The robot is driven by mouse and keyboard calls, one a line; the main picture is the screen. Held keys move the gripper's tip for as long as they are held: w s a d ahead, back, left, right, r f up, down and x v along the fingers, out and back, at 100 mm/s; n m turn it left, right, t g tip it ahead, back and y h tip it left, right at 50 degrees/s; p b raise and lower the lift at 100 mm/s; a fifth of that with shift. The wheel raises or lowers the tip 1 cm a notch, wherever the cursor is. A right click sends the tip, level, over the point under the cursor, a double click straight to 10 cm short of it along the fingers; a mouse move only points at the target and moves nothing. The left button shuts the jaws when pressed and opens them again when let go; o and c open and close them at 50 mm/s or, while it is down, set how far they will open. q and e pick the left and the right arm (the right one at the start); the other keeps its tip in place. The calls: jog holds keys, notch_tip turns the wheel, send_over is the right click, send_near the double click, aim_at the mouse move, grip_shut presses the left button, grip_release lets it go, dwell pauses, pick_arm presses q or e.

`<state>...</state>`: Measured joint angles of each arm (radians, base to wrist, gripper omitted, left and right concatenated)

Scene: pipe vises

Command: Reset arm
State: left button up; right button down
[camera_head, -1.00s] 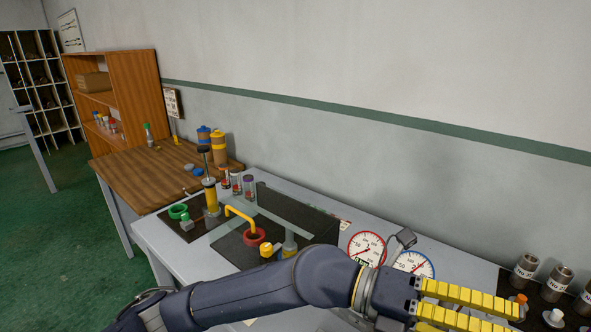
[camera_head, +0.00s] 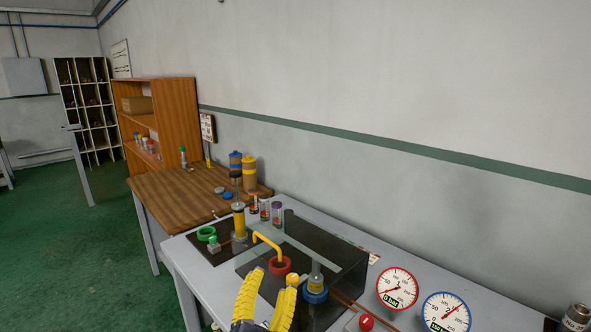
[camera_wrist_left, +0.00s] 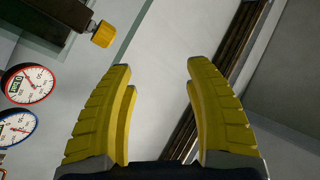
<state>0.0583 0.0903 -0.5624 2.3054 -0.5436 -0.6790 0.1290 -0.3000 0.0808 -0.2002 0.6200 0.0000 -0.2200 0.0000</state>
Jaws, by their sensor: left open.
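My left gripper (camera_head: 268,295) has yellow ribbed fingers and shows at the bottom middle of the head view, in front of the bench. In the left wrist view its two fingers (camera_wrist_left: 160,82) stand apart with nothing between them. It is open and empty. Most of my left arm is out of the head view. My right gripper is not in view.
The grey bench (camera_head: 205,285) carries a yellow bent pipe (camera_head: 267,241), a red ring (camera_head: 280,265), a blue ring (camera_head: 315,291) and a green ring (camera_head: 206,234). A red-rimmed gauge (camera_head: 397,288) and a blue-rimmed gauge (camera_head: 446,312) stand right. A wooden table (camera_head: 180,200) is behind left.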

pick_arm(q)
jog(key=s+a+f+n+g+y, duration=0.1)
jog(key=s+a+f+g+y, duration=0.2)
jog(key=a+f, duration=0.5)
jog(key=s+a+f+n+g+y, duration=0.25)
jog(key=a+f, duration=0.25)
jog(key=f, duration=0.4)
jog(key=s+a+f+g+y, duration=0.2)
jog(key=s+a+f+g, duration=0.2)
jog(key=s+a+f, duration=0.4)
jog(key=s+a+f+g+y, duration=0.2)
jog(key=s+a+f+g, duration=0.35)
jog(key=s, duration=0.55)
jog(key=s+d+f+g+h, duration=0.1)
jog(key=d+f, duration=0.1)
jog(key=f, duration=0.9)
jog(key=s+d+f+h, duration=0.1)
jog(key=d+f, duration=0.1)
jog(key=f, duration=1)
jog(key=s+d+f+g+h, duration=0.1)
jog(key=s+d+f+h, duration=0.1)
jog(key=f, duration=0.9)
jog(key=s+f+n+g+h, duration=0.1)
jog(key=s+f+n+g, duration=0.1)
jog(key=s+f, duration=1.6)
jog(key=shift+s+n+g, duration=0.3)
jog(key=shift+s+n, duration=0.05)
jog(key=shift+s, duration=0.85)
jog(key=shift+c, duration=0.4)
